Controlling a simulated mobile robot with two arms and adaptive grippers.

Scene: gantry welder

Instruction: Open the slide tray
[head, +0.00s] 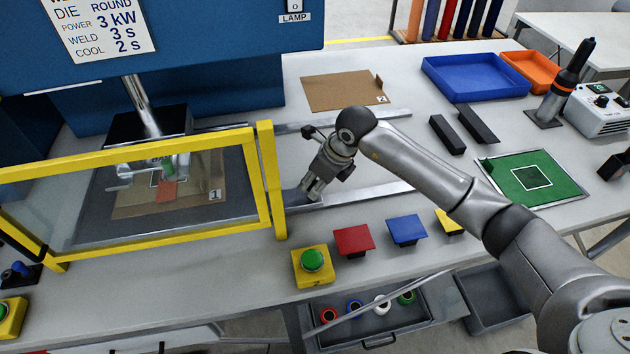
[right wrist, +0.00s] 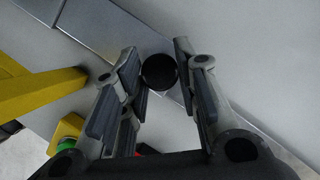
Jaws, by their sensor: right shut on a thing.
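The slide tray (head: 85,222) is a dark grey plate under the blue welder, seen through the yellow guard frame. A brown sheet marked 1 (head: 208,206) lies on it with a small red piece (head: 168,190) on top. The tray's right end sticks out a little past the guard's right post. My right gripper (head: 309,191) is at this end, pointing down. In the right wrist view its fingers stand on both sides of a round black knob (right wrist: 159,71), shut on it. The metal strip below the knob also shows there. My left gripper is not in view.
The yellow guard frame (head: 264,165) stands close left of my right gripper. A green button (head: 312,259) and red, blue and yellow plates line the front. A brown sheet marked 2 (head: 335,90) lies behind.

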